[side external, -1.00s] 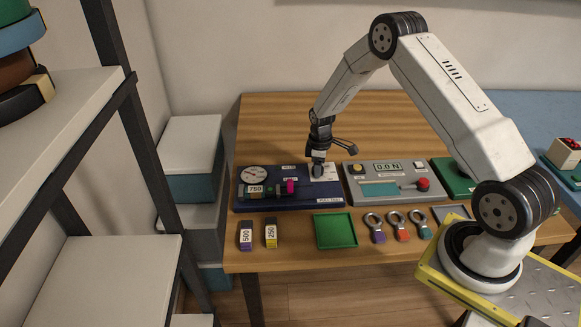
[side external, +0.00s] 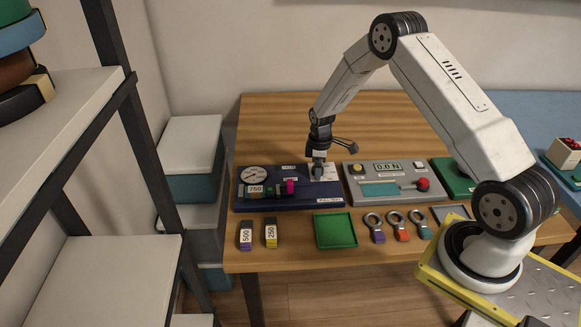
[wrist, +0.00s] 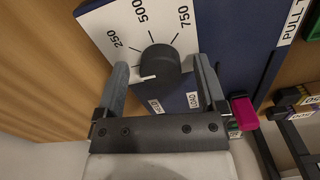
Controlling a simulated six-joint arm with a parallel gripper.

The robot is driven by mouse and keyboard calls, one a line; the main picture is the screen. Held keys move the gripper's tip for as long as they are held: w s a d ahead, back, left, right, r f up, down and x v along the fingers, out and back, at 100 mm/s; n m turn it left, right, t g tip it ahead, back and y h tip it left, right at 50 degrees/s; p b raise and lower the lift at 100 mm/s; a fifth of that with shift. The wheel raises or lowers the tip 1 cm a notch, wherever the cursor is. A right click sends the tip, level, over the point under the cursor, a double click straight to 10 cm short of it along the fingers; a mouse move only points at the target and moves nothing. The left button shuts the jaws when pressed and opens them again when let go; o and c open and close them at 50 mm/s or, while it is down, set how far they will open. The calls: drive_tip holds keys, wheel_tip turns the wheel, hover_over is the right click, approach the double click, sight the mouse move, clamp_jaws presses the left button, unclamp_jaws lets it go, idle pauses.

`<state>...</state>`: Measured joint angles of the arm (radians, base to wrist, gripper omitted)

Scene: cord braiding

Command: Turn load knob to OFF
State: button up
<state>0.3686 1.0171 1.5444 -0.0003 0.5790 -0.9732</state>
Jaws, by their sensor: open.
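The black load knob (wrist: 160,66) sits on a white dial plate (wrist: 100,17) marked 250, 500 and 750, beside a LOAD label. Its white pointer is at the lower left, away from the 250 mark. No OFF mark is readable; my left finger covers part of the plate. My gripper (wrist: 161,63) is open, with one finger on each side of the knob; I cannot tell whether they touch it. In the side external view, my gripper (side external: 319,172) is over the dial plate on the dark blue panel (side external: 300,203) and hides the knob.
On the blue panel are a round gauge (side external: 255,175) and a 750 block (side external: 255,190) beside a magenta part (side external: 291,187). A grey tester (side external: 385,194) stands to the right. In front are 500 and 250 blocks, a green tray (side external: 335,230) and several ringed pieces.

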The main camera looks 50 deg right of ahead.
drive_tip(key=shift+r, duration=3.9)
drive_tip(key=shift+r, duration=0.1)
wheel_tip(320, 180, up, 7)
drive_tip(key=shift+a, duration=0.1)
drive_tip(key=s+a+r+m+t, duration=0.2)
drive_tip(key=s+a+m, duration=0.5)
drive_tip(key=s+a, duration=1)
drive_tip(key=shift+s+a+r+t, duration=0.35)
drive_tip(key=shift+s+r, duration=0.1)
drive_tip(key=shift+s, duration=0.15)
